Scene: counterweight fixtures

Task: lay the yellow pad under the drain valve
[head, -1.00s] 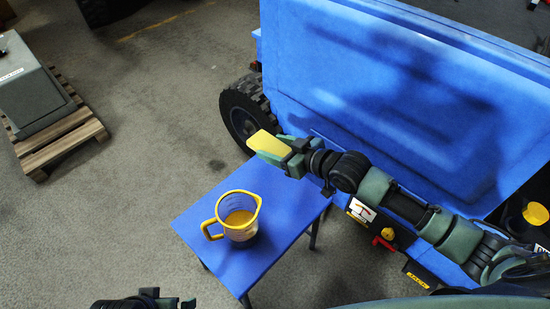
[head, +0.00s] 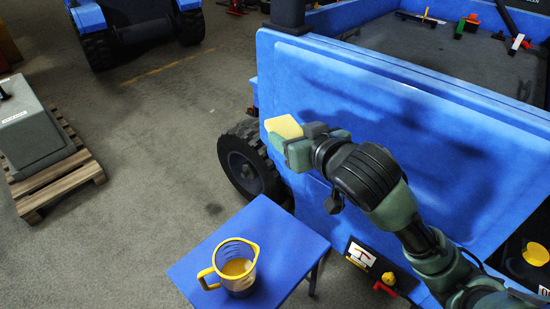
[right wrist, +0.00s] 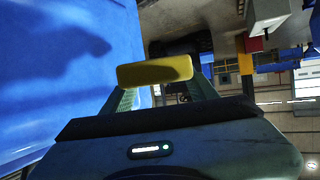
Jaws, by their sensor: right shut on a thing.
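The yellow pad (head: 283,126) is held in my right gripper (head: 292,141), up in front of the machine's blue side panel and clear of the ground. In the right wrist view the pad (right wrist: 155,71) sits crosswise between the two green fingers of the gripper (right wrist: 158,86), which are shut on it. A red lever with a yellow knob (head: 388,279) sits low on the blue machine, beside a white label with a red mark. It may be the drain valve, but I cannot tell for sure. My left gripper is out of view.
A small blue table (head: 290,240) stands below my right arm, with a yellow-handled jug (head: 238,268) of amber liquid on it. The machine's black wheel (head: 245,160) is behind. A grey block (head: 30,128) sits on a wooden pallet (head: 60,180) at left. The floor between is clear.

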